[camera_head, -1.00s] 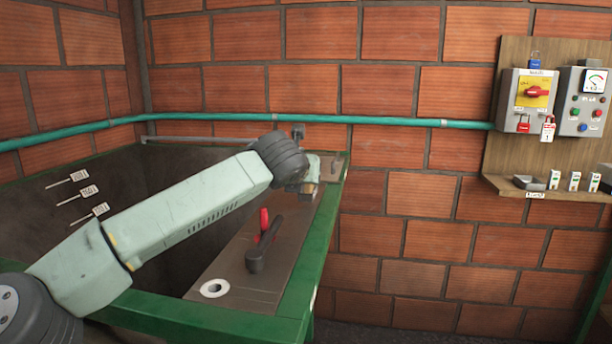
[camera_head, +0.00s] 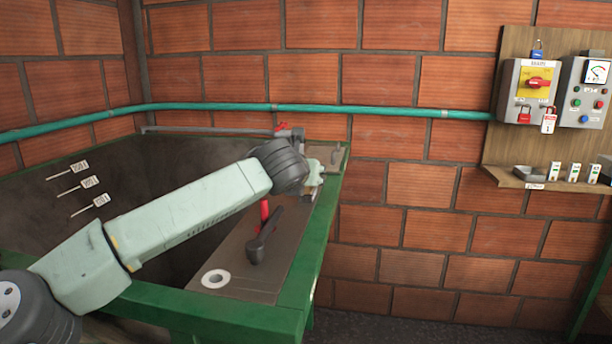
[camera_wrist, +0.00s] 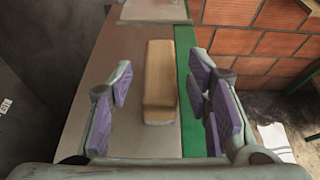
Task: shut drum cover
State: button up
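My gripper (camera_wrist: 165,112) is open, its purple-padded fingers on either side of a tan block (camera_wrist: 160,82) without visible contact. In the head view my gripper (camera_head: 313,178) is over the far end of the deck and mostly hidden by my wrist. The block stands on a grey-brown deck (camera_head: 233,258) along the right side of a green-rimmed tank (camera_head: 315,255). I cannot tell which part is the drum cover, or whether the block belongs to it.
A dark lever (camera_head: 262,240), a red grip (camera_head: 264,212) and a white ring (camera_head: 215,279) are on the near deck. A teal pipe (camera_head: 380,111) runs along the brick wall. A switch board (camera_head: 515,165) hangs right. Several small tags mark the left tank wall.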

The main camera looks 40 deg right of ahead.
jog(key=shift+a+r+p, duration=0.15)
jog(key=shift+r+p, duration=0.1)
jog(key=shift+p, duration=0.05)
jog(key=b+v, duration=0.4)
jog(key=v, duration=0.7)
jog(key=shift+s+a+b, duration=0.2)
jog(key=shift+s+b, duration=0.15)
jog(key=shift+r, duration=0.15)
